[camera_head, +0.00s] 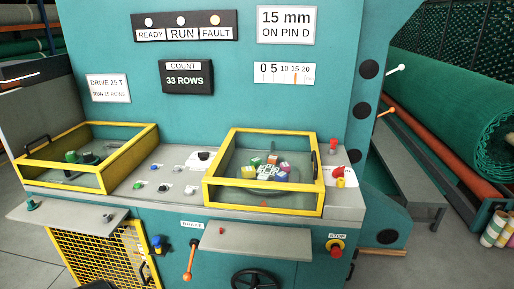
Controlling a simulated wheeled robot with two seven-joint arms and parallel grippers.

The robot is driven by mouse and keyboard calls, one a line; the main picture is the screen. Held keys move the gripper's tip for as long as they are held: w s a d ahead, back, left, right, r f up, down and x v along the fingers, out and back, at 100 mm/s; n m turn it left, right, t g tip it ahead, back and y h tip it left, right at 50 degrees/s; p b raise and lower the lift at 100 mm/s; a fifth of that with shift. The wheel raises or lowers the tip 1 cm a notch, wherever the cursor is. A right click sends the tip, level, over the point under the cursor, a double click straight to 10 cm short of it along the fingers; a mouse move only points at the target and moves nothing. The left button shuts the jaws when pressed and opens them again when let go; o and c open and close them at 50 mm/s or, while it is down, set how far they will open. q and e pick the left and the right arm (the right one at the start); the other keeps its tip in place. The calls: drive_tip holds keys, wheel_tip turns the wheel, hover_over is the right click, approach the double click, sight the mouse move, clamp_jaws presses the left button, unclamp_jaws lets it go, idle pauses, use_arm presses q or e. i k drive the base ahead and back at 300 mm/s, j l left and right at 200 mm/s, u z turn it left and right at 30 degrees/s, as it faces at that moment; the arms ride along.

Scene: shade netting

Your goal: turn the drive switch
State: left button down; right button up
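A small label that seems to read DRIVE (192,224) is on the front of the teal machine, below the control desk. An orange-handled lever (190,260) hangs just below and left of it, its round knob lowest. A blue knob-like part (157,244) is on the panel further left. I cannot tell for certain which of these is the drive switch. Neither of my grippers can be made out in this view. A dark shape at the bottom left edge is too cut off to identify.
Two yellow-framed guards, left (84,181) and right (265,210), stand on the desk. A grey shelf (256,240) juts out beside the lever. A red stop button (336,246) and black handwheel (254,280) are right of it. A yellow mesh door (100,258) is left.

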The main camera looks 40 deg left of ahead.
sight(338, 172)
drive_tip(key=u, duration=1.75)
drive_tip(key=i+l+z, duration=0.1)
drive_tip(key=i+l, duration=0.35)
drive_tip(key=l, duration=0.15)
